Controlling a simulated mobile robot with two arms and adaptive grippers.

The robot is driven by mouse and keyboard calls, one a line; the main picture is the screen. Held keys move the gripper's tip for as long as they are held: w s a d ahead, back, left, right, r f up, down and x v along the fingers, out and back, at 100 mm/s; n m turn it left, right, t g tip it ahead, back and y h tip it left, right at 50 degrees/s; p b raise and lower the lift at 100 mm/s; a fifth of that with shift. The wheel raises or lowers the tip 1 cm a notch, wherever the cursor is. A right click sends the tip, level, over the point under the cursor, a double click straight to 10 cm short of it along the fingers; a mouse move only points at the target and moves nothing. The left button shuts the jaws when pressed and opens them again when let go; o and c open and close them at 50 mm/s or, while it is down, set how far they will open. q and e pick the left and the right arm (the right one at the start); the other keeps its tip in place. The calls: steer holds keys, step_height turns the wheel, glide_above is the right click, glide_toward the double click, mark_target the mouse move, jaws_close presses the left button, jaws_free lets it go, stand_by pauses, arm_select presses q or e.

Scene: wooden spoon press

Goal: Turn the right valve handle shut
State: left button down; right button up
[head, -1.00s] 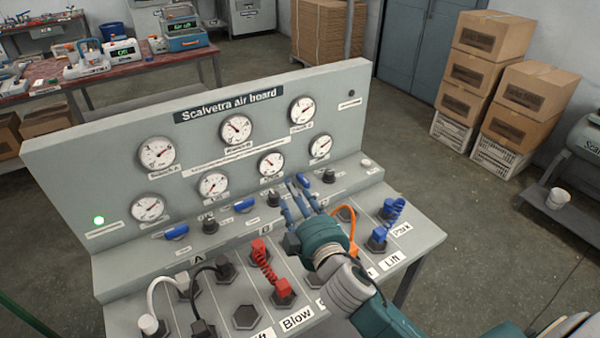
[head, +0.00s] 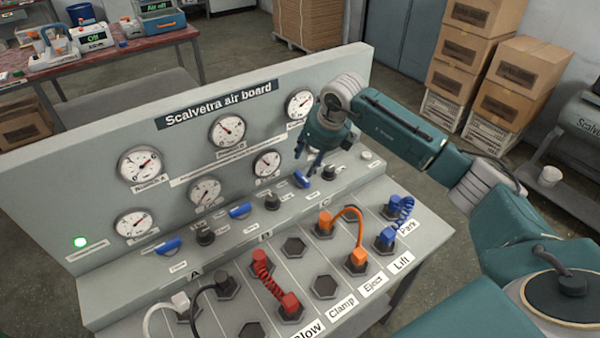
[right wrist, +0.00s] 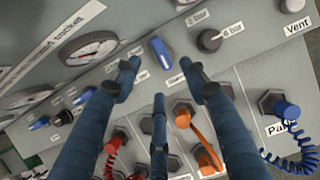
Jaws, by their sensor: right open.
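The right valve handle (head: 302,180) is a blue lever on the board's sloping ledge, under the right-hand gauges. In the right wrist view the same handle (right wrist: 161,53) points across the row, unlike the other two blue handles, which lie along it. My right gripper (head: 313,163) hangs over the ledge from the right, fingers pointing down close to the handle. In the right wrist view its open fingers (right wrist: 162,75) are spread either side of and below the handle. I cannot tell whether any finger touches it. My left gripper is not in view.
The left blue handle (head: 168,247) and middle blue handle (head: 240,211) sit along the ledge, with black knobs between. A black knob (right wrist: 209,41) is close right of the handle. Orange hose (head: 347,212), red coil (head: 263,268) and blue coil (head: 405,207) rise from the lower panel.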

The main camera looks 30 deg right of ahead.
mark_target(300, 177)
steer(key=p+x, duration=0.2)
steer(key=x, duration=0.7)
steer(key=shift+a, duration=0.15)
steer(key=shift+w+f, duration=0.15)
steer(key=shift+f, duration=0.35)
jaws_close()
